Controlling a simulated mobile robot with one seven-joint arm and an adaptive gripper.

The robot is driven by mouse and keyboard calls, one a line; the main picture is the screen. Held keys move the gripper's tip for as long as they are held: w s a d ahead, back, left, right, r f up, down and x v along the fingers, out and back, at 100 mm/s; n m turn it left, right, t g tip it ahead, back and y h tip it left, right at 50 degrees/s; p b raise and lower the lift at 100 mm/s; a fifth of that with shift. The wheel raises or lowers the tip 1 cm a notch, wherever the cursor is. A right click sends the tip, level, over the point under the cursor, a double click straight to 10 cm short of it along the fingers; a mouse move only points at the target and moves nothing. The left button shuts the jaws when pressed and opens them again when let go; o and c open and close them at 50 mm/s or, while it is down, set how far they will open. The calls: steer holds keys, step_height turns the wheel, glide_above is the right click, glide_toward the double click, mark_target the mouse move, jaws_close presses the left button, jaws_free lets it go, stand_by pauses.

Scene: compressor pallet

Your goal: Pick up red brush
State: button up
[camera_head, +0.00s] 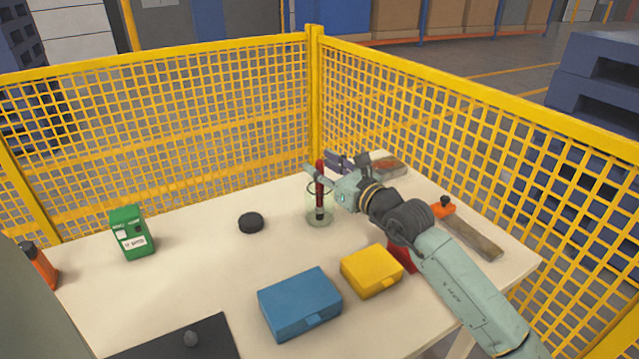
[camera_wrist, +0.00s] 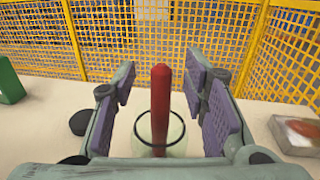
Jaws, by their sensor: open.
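The red brush (camera_head: 320,181) stands nearly upright in a clear glass jar (camera_head: 319,218), handle up, near the middle of the table. In the wrist view the red handle (camera_wrist: 160,100) rises from the jar (camera_wrist: 144,131) between my open fingers. My gripper (camera_head: 326,164) is at the height of the handle's upper part. Its purple pads (camera_wrist: 160,108) stand on both sides of the handle with gaps visible. The brush's lower end is inside the jar and is hidden in the wrist view.
A black puck (camera_head: 251,222) and a green box (camera_head: 132,232) stand left of the jar. Blue (camera_head: 299,304) and yellow (camera_head: 371,271) cases lie in front. A tray (camera_head: 388,167) and an orange-handled tool (camera_head: 470,237) lie right. Yellow mesh fence (camera_head: 200,130) borders the table's back.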

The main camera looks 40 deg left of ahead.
steer(key=shift+x, duration=0.8)
steer(key=shift+f, duration=0.1)
steer(key=shift+c, duration=0.4)
steer(key=shift+d, duration=0.1)
jaws_close()
